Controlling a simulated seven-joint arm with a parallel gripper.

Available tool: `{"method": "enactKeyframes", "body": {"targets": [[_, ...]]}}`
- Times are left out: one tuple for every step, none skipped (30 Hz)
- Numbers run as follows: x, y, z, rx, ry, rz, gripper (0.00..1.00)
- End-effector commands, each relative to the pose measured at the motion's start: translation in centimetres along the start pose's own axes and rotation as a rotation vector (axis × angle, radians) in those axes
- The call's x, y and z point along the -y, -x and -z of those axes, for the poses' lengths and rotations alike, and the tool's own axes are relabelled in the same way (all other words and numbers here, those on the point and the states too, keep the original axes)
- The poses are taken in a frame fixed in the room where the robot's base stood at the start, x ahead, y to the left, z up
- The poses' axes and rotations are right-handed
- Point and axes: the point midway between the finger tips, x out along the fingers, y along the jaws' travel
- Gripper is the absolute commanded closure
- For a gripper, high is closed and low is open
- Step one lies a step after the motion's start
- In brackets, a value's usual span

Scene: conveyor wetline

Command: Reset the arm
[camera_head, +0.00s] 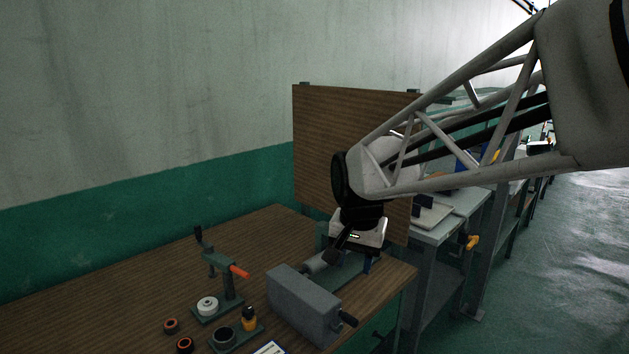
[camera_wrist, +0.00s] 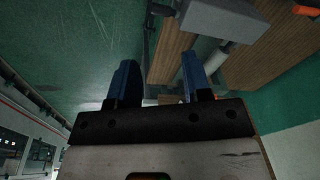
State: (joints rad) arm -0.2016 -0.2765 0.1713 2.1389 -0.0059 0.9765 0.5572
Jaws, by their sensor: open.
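My gripper (camera_wrist: 158,78) shows two blue fingers spread apart in the wrist view, with nothing between them. In the head view my arm reaches in from the upper right and ends above the right end of the wooden workbench (camera_head: 130,270). The gripper (camera_head: 369,262) is mostly hidden there behind the white wrist housing; only a little blue shows below it. It is close to a grey block-shaped device with a dark handle (camera_head: 303,305). I cannot tell whether they touch. The grey block (camera_wrist: 222,18) also shows beyond the fingers in the wrist view.
A green lever press with an orange handle (camera_head: 221,272) stands left of the grey device. A wooden panel (camera_head: 325,140) rises behind. Green floor (camera_head: 540,270) is open at right.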

Motion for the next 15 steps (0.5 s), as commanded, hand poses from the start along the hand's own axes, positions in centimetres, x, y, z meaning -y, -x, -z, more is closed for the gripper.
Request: {"method": "enactKeyframes", "body": {"targets": [[-1.4,0.3,-0.9,-0.008,0.014,0.002,0.55],[-2.1,0.5,-1.4,-0.012,0.025,0.003,0.55],[-3.0,0.6,-2.0,-0.015,0.040,0.004,0.55],[-3.7,0.7,-2.6,-0.019,0.051,0.004,0.55],[-4.3,0.8,-3.1,-0.023,0.063,0.005,0.55],[-5.3,0.8,-3.8,-0.027,0.076,0.005,0.55],[-5.9,0.9,-4.3,-0.031,0.087,0.005,0.55],[-6.5,0.9,-4.8,-0.034,0.099,0.005,0.55],[-7.4,1.0,-5.6,-0.040,0.114,0.006,0.55],[-8.0,1.0,-6.1,-0.042,0.125,0.005,0.55],[-8.7,1.0,-6.7,-0.046,0.136,0.005,0.55],[-9.5,1.0,-7.5,-0.050,0.150,0.004,0.55],[-10.0,0.9,-8.0,-0.054,0.162,0.004,0.55],[-10.7,0.9,-8.6,-0.058,0.172,0.004,0.55],[-11.4,0.8,-9.4,-0.062,0.187,0.003,0.55]]}}
